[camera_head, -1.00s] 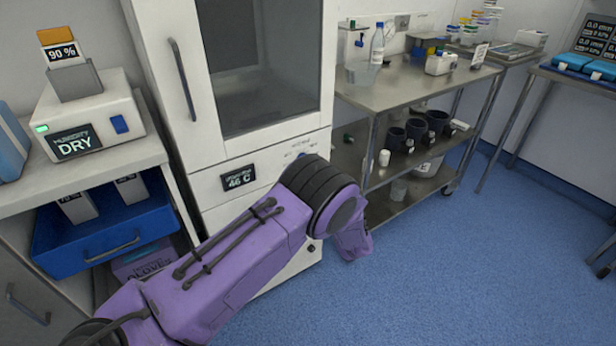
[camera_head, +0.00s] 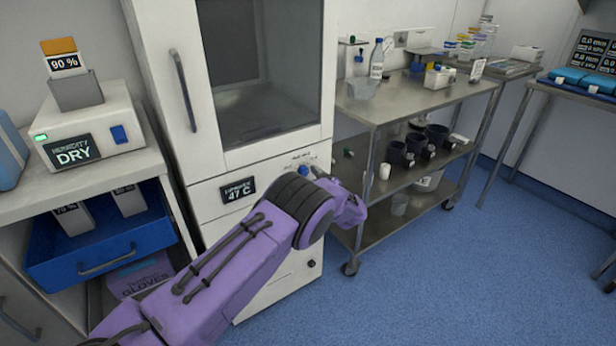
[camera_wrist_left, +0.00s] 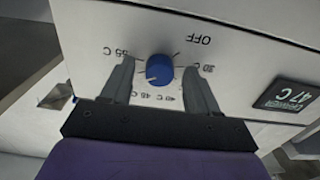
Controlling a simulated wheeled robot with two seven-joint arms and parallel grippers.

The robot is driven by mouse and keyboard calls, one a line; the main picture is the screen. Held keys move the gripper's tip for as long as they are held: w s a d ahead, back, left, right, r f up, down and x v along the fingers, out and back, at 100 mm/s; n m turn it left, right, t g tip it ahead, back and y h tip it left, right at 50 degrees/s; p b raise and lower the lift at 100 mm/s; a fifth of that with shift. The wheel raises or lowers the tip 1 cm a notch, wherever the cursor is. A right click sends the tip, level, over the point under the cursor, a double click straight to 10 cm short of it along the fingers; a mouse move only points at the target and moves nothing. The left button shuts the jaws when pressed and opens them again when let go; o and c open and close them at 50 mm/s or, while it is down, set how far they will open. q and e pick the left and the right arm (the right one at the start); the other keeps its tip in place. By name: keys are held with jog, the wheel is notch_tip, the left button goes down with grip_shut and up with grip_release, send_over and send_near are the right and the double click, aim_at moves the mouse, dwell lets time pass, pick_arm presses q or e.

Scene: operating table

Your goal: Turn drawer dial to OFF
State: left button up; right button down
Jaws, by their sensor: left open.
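The blue drawer dial (camera_wrist_left: 160,70) sits on a white panel in the left wrist view. Its panel, with marks including OFF (camera_wrist_left: 195,40), appears upside down. The dial also shows in the head view (camera_head: 303,170), right of the black display (camera_head: 238,190) reading 47 C. My left gripper (camera_wrist_left: 158,67) is open, with one dark finger on each side of the dial. Gaps seem to show between fingers and dial; contact cannot be told. The dial's exact setting is unclear. In the head view my purple left arm covers part of the cabinet front. My right gripper is not in view.
The white cabinet (camera_head: 157,80) has a glass door and a vertical handle. A steel trolley (camera_head: 410,105) with bottles and dark cups stands close right. A humidity device (camera_head: 90,130) and an open blue drawer (camera_head: 105,258) are at left. Blue floor is free at front right.

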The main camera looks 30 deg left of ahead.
pick_arm(q)
jog(key=c, duration=1)
jog(key=shift+c, duration=0.2)
